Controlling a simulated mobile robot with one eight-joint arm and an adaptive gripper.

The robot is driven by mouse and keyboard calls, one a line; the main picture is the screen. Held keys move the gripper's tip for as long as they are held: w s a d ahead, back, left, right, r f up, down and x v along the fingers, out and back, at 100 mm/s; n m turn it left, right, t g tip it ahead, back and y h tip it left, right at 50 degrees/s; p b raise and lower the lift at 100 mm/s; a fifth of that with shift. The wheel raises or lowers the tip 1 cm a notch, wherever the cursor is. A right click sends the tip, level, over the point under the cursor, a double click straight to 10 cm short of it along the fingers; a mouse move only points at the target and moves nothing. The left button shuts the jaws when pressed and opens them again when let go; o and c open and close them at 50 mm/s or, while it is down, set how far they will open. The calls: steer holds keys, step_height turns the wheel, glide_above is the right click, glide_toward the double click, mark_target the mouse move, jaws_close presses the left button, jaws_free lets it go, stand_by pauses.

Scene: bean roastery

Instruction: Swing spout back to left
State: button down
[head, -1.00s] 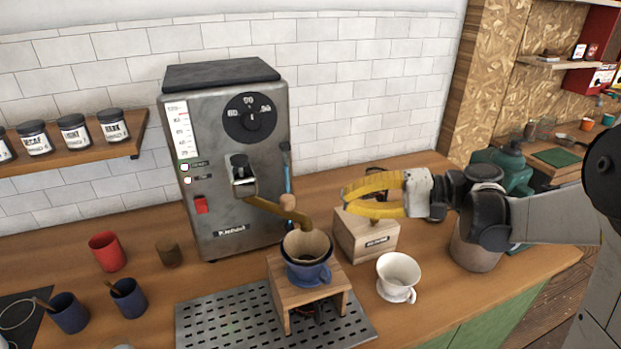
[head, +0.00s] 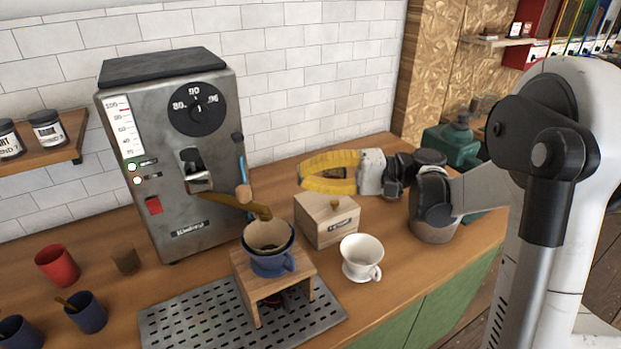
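The spout (head: 232,204) is a brass-coloured tube on the front of the grey machine (head: 179,219). It points right and slightly toward me, and its bent tip is over the paper-lined blue dripper (head: 271,262) on a wooden stand (head: 303,278). My gripper (head: 303,172), with yellow fingers, is right of the spout, above and behind the wooden box. The fingers are apart with nothing seen between them. A gap separates them from the spout and the machine.
A perforated drip tray (head: 185,318) lies under the stand. A red cup (head: 57,265), a small brown cup (head: 126,260) and blue cups (head: 88,312) stand at left.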

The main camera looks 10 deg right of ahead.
mark_target(231, 197)
steer(key=shift+s+a+f+b, duration=0.15)
steer(key=shift+a+b, duration=0.25)
steer(key=shift+a, duration=1.1)
steer(key=shift+s+a+b, duration=0.2)
steer(key=shift+a+b, duration=0.15)
steer(key=shift+a, duration=1.2)
steer(key=shift+s+a+f+b, duration=0.15)
steer(key=shift+a+b, duration=0.25)
steer(key=shift+a, duration=1.1)
steer(key=shift+r, duration=0.1)
steer(key=shift+s, duration=0.15)
steer(key=shift+s+a+m+t, duration=0.15)
steer(key=shift+s+m+t, duration=0.2)
steer(key=shift+t, duration=0.25)
steer(key=shift+s, duration=0.1)
